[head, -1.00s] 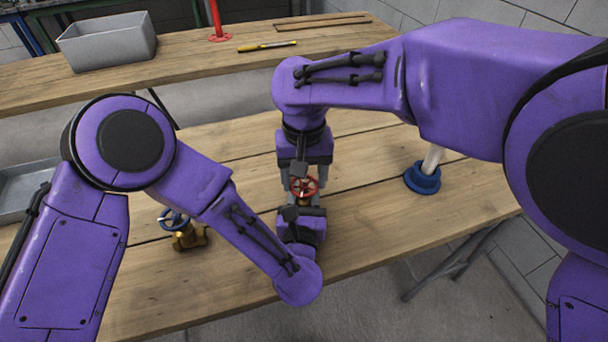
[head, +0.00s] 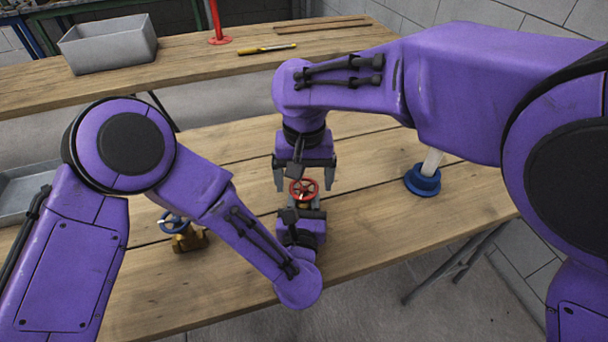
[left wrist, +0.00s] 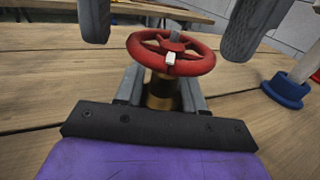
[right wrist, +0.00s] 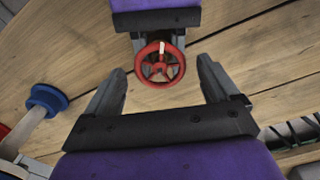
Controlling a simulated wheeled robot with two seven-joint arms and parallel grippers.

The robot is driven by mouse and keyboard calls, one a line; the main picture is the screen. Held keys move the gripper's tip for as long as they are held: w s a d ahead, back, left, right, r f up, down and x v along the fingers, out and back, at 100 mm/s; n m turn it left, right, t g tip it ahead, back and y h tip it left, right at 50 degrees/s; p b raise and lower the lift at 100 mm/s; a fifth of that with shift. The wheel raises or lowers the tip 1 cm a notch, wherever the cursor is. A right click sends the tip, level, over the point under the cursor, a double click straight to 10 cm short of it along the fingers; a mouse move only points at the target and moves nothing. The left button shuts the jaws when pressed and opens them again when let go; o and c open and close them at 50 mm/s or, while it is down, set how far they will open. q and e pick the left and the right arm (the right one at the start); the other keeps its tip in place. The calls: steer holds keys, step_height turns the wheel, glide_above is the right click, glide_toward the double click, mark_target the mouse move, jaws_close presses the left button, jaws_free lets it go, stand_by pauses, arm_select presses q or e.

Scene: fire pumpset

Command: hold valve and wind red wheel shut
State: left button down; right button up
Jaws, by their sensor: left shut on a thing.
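The red wheel (head: 303,189) sits on top of a brass valve, whose body (left wrist: 160,92) shows below the wheel in the left wrist view. My left gripper (head: 304,204) is shut on the valve body, one finger on each side beneath the wheel. My right gripper (head: 305,186) is over the wheel from the far side, open, with a finger apart from the rim on each side. The right wrist view shows the wheel (right wrist: 160,64) between the spread fingers, with a pale mark on its rim. Most of the valve body is hidden in the head view.
A brass valve with a blue wheel (head: 172,222) stands left on the wooden bench (head: 375,215). A blue flanged part with a white pipe (head: 424,180) stands right. A grey bin (head: 108,46), yellow pen-like tool (head: 267,48) and red stand (head: 219,38) are on the back table.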

step_height(320, 180, up, 12)
stand_by(0.4)
